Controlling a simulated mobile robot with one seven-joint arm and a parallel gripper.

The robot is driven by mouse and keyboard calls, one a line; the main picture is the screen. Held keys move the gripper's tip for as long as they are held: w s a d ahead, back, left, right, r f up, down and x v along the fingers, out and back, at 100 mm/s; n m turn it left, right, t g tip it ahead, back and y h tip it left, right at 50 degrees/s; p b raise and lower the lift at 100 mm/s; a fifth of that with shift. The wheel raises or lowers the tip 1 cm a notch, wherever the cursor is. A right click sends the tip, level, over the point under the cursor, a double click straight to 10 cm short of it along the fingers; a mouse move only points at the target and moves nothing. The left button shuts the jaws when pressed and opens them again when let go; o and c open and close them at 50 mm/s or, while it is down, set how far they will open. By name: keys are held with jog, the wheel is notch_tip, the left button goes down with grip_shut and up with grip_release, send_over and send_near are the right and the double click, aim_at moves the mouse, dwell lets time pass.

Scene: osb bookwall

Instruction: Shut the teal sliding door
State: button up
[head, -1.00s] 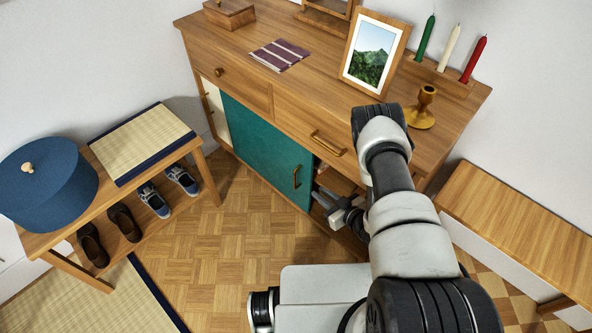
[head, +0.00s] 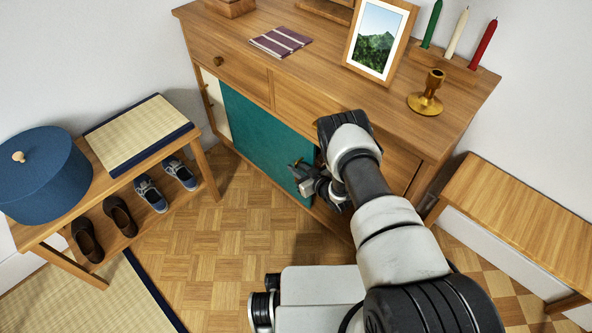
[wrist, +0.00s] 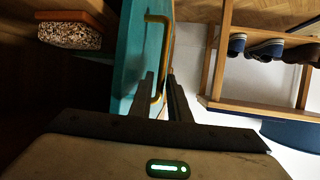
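The teal sliding door (head: 262,140) covers the left-middle part of the wooden cabinet front. Beside its right edge, the opening is mostly hidden behind my arm. In the wrist view, the door's face (wrist: 130,55) is seen nearly edge-on, with a brass bar handle (wrist: 166,50) standing out from it. My gripper (wrist: 165,85) has its two fingers on either side of the handle's bar, with a gap showing between them. I cannot tell whether a finger touches the bar. In the head view, my gripper (head: 303,176) is at the door's right part and hides most of the handle.
A speckled-sided block (wrist: 70,35) sits inside the dark open compartment. The cabinet top (head: 300,62) carries a picture frame (head: 380,40), candles and a brass candlestick (head: 428,95). A shoe bench (head: 150,150) stands left, a low wooden bench (head: 520,215) right.

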jog(key=shift+w+a+f, duration=0.1)
jog(key=shift+w+a, duration=0.1)
grip_shut()
jog(key=shift+s, duration=0.1)
dwell(1.3)
